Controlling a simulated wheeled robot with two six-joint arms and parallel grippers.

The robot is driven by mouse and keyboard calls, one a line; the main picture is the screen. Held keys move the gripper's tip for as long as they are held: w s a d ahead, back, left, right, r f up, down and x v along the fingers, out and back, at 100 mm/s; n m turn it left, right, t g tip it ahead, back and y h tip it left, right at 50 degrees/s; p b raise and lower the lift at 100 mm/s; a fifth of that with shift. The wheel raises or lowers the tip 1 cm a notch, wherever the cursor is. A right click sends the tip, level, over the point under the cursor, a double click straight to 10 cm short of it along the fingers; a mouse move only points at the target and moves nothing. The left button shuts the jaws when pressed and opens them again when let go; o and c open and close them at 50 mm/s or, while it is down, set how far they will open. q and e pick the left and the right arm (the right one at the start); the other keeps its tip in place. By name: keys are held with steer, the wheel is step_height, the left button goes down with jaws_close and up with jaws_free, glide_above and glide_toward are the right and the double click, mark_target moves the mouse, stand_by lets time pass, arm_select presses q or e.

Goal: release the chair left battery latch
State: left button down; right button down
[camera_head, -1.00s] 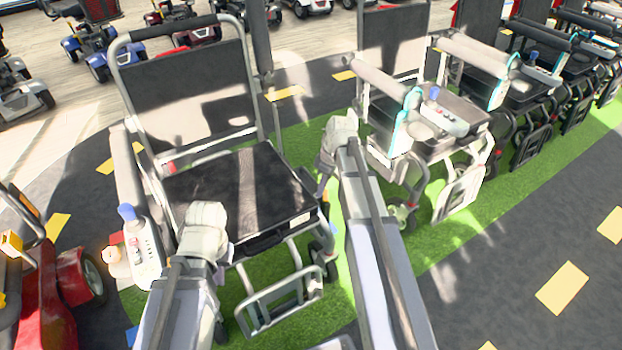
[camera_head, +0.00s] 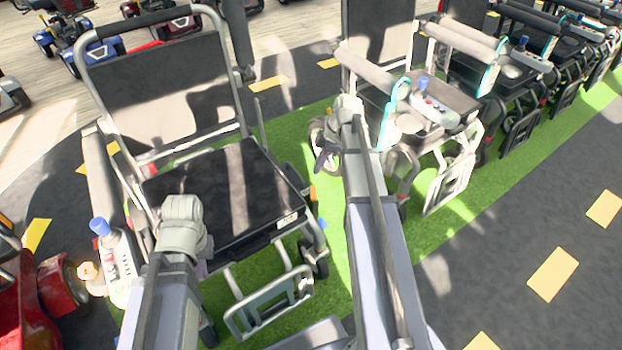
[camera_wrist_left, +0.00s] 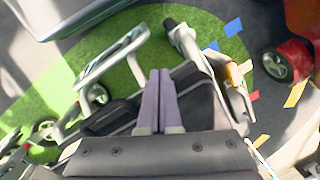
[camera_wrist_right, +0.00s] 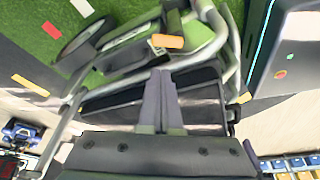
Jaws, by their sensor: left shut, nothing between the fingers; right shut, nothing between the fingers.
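The chair has a black seat (camera_head: 225,192) in a silver tube frame, a tall dark backrest and a joystick armrest on the left in the head view. My left gripper (camera_wrist_left: 160,72) is shut and empty, with its fingers over the front part of the chair. In the head view my left wrist covers the front-left of the seat. My right gripper (camera_wrist_right: 159,74) is shut and empty beside the chair's right side, with the frame and seat behind its fingers. An orange piece (camera_wrist_right: 167,41) shows on the chair there, and another (camera_wrist_left: 236,75) in the left wrist view.
A second chair (camera_head: 452,95) stands close on the right, with more in a row behind. A red scooter (camera_head: 62,300) is at the lower left. The chair's front footrest frame (camera_head: 268,302) sticks out over green turf. Dark floor (camera_head: 520,230) is open at the right.

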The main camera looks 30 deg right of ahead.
mark_target(315, 187)
steer(key=b+x, duration=0.8)
steer(key=x, duration=0.1)
steer(key=shift+w+a+f+b, duration=0.1)
steer(key=shift+a+f+b, duration=0.1)
steer(key=shift+f+b, duration=0.4)
steer(key=shift+r, duration=0.15)
steer(key=shift+d+m+t, duration=0.3)
steer(key=shift+m+t, duration=0.1)
steer(key=shift+m, duration=0.7)
steer(key=shift+d+m+t+h, duration=0.15)
steer(key=shift+d+m+h, duration=0.05)
steer(key=shift+m, duration=0.4)
steer(key=shift+d+m+t+h, duration=0.15)
steer(key=shift+m+h, duration=0.05)
steer(key=shift+m, duration=0.4)
steer(key=m, duration=0.1)
steer(key=m+h, duration=0.1)
steer(key=m, duration=0.1)
steer(key=s+d+m, duration=0.1)
steer(key=m, duration=0.1)
steer(key=shift+d+t, duration=0.1)
steer(key=shift+t, duration=0.3)
steer(key=shift+w, duration=0.1)
steer(key=shift+d, duration=0.2)
steer(key=shift+w+d, duration=0.15)
steer(key=shift+d, duration=0.5)
